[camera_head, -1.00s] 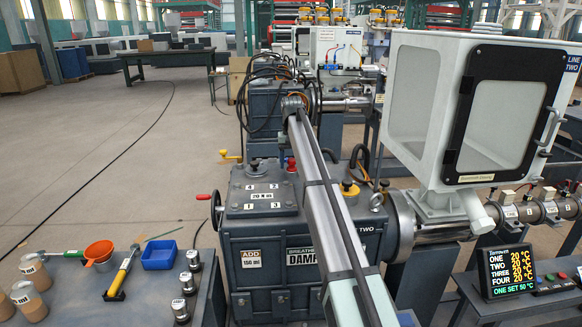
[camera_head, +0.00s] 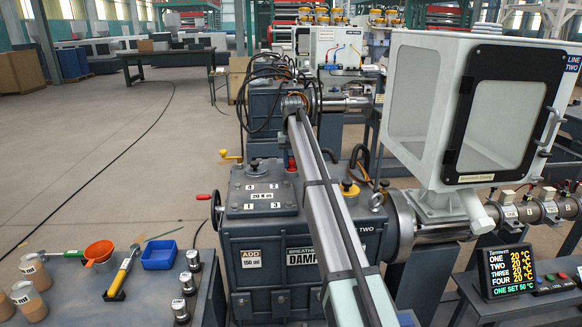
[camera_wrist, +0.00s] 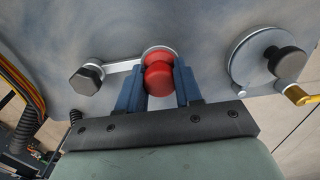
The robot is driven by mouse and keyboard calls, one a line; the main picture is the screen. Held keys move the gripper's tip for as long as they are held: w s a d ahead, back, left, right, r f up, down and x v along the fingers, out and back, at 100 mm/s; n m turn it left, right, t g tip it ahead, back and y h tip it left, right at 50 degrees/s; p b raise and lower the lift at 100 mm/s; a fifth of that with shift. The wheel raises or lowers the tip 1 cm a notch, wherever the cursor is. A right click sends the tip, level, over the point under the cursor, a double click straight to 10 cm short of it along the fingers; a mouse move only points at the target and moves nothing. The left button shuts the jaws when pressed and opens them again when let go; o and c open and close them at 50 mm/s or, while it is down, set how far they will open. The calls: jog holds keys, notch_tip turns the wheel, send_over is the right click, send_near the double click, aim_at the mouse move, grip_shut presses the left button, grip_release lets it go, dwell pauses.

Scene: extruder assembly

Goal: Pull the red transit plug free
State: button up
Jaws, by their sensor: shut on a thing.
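In the wrist view, the red transit plug (camera_wrist: 158,79) is a rounded red body. It stands at a pale round collar on a grey metal face. My gripper (camera_wrist: 158,73) has its two blue fingers on either side of it, shut on it. The plug's lower part at the collar is partly hidden, so I cannot tell whether it is still seated. In the head view my gripper cannot be made out; my arm runs across the middle. A small red knob (camera_head: 291,164) shows beside the arm on the dark gearbox (camera_head: 262,193); I cannot tell whether it is the same plug.
In the wrist view, a black hex-headed fitting (camera_wrist: 86,79) is to the left and a round fitting with a black knob (camera_wrist: 287,61) and brass lever (camera_wrist: 301,95) to the right. In the head view, a side bench holds an orange funnel (camera_head: 99,251) and blue tray (camera_head: 159,256).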

aim_at(292, 159)
jog(key=shift+r, duration=0.35)
dwell(0.5)
jog(key=shift+r, duration=3.4)
